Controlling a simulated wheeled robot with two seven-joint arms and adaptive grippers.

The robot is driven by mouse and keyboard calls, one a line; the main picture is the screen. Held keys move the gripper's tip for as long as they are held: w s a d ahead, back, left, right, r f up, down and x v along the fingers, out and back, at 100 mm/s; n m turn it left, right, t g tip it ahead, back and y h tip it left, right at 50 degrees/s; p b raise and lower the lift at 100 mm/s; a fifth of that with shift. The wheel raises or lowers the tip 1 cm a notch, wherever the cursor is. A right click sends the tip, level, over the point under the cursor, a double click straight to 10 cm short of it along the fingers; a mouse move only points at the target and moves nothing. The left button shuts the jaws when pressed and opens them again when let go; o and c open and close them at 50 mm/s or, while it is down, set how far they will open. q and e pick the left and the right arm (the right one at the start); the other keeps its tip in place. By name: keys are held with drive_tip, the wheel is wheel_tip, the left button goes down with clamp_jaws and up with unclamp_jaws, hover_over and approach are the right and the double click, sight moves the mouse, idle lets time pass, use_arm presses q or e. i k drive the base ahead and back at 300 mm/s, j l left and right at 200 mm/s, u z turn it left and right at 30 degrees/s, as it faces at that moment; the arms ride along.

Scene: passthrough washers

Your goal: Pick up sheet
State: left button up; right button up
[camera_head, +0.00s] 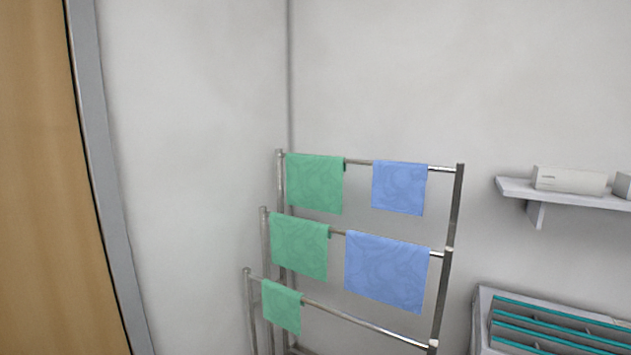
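Several cloth sheets hang over the bars of a metal drying rack (445,255) in the room corner. On the top bar hang a green sheet (314,183) at the left and a blue sheet (399,187) at the right. On the middle bar hang a green sheet (299,246) and a wider blue sheet (386,271). On the lowest visible bar hangs a small green sheet (281,306); the rest of that bar is bare. The rack's lower part is cut off by the frame. Neither of my grippers shows in the head view.
A wall shelf (570,196) at the right holds a white box (569,180). Below it stands a grey unit with teal-edged slots (552,328). A wooden door (45,200) with a grey frame is at the left. The floor is out of view.

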sight(314, 183)
drive_tip(key=i+z, duration=0.15)
drive_tip(key=i, duration=0.35)
drive_tip(key=i+j+z, duration=0.2)
drive_tip(key=i, duration=0.25)
drive_tip(key=i+j+z, duration=0.15)
drive_tip(key=i, duration=0.3)
drive_tip(key=i+j+z, duration=0.2)
drive_tip(key=i, duration=0.3)
drive_tip(key=j, duration=0.1)
